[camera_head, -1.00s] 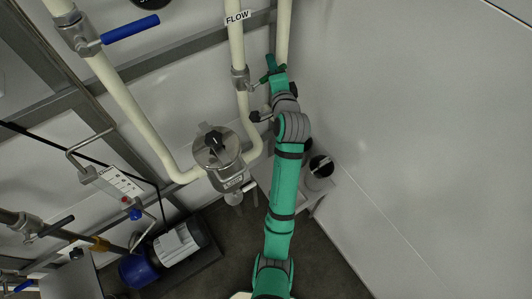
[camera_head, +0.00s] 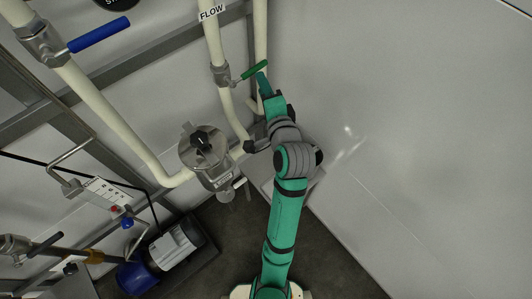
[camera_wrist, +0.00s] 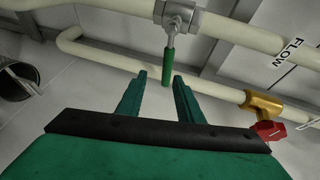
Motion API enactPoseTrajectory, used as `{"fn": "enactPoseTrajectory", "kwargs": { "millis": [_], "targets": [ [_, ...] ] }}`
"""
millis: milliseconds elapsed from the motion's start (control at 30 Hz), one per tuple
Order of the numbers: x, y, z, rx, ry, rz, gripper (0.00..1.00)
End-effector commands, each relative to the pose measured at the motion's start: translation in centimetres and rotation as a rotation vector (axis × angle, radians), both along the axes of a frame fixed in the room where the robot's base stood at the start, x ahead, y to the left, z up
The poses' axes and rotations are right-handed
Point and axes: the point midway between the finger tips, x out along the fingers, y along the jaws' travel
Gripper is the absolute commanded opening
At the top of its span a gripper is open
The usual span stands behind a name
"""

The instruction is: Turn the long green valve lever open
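The green valve lever (camera_head: 254,69) sticks out to the right and slightly up from a metal valve (camera_head: 221,75) on a cream pipe in the head view. In the wrist view the green lever (camera_wrist: 168,68) points down the picture from its valve (camera_wrist: 178,14). My gripper (camera_wrist: 159,80) is open, with its two green fingers apart. The lever's end appears between and just beyond the fingertips, with nothing gripped. In the head view my gripper (camera_head: 263,82) is just below the lever's free end; whether they touch is unclear.
A blue lever (camera_head: 99,35) sits on another pipe at the upper left. A metal strainer housing (camera_head: 205,147) stands left of my arm. The wrist view shows a brass valve with a red handle (camera_wrist: 268,131) at right. A bare wall fills the right side.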

Motion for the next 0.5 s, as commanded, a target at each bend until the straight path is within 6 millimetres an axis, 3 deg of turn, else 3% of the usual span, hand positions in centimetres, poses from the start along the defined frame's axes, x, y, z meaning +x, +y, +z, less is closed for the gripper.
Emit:
{"fn": "enactPoseTrajectory", "kwargs": {
  "millis": [33, 500],
  "targets": [
    [-0.4, 0.3, -1.2, -0.014, 0.008, 0.0, 0.33],
    [-4.5, 0.2, -7.1, -0.184, -0.007, -0.042, 0.33]
  ]
}}
